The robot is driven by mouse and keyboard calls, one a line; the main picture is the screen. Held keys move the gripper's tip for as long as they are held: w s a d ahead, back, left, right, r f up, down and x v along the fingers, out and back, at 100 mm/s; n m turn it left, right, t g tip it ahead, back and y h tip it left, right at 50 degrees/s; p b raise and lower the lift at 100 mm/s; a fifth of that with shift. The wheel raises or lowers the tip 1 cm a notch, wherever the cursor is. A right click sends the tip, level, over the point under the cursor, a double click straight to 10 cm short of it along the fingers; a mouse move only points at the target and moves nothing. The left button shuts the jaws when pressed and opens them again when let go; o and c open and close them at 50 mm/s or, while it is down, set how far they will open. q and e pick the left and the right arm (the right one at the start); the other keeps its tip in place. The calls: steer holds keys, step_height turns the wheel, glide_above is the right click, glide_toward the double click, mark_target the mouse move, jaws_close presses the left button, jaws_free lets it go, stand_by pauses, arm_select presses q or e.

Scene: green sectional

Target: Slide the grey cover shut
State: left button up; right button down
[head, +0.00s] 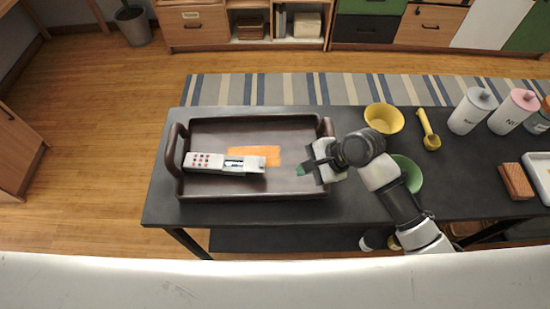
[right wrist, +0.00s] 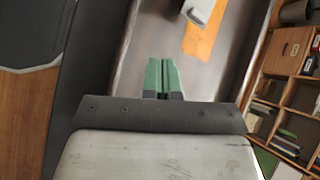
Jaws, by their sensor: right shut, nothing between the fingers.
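A white remote-like device (head: 205,162) with red buttons lies in the dark brown tray (head: 215,128). To the right of its buttons is an open compartment (head: 236,164) with dark and teal contents, too small to make out. The grey cover (head: 256,163) is at the device's right end, with the compartment exposed beside it. My right gripper (head: 302,169) is shut and empty, to the right of the cover and apart from it, near the tray's right side. In the right wrist view its green fingers (right wrist: 162,78) are together, and the device's end shows at the top. My left gripper is not in view.
An orange cloth or sheet (head: 262,151) lies behind the device. The tray has raised handles at both ends. On the black table (head: 350,211) to the right are a yellow bowl (head: 384,118), a green bowl (head: 410,174), a yellow scoop (head: 430,138) and bottles (head: 472,110).

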mark_target(265, 166)
steer(key=w+r+m+y, duration=0.1)
steer(key=w+r+m, duration=0.2)
steer(key=w+m, duration=0.15)
steer(key=shift+m+g, duration=0.4)
steer(key=shift+m, duration=0.05)
steer(key=x, duration=1)
steer(key=shift+s+a+f+b, duration=0.1)
steer(key=shift+a+f+b, duration=0.05)
steer(key=shift+a+b, duration=0.15)
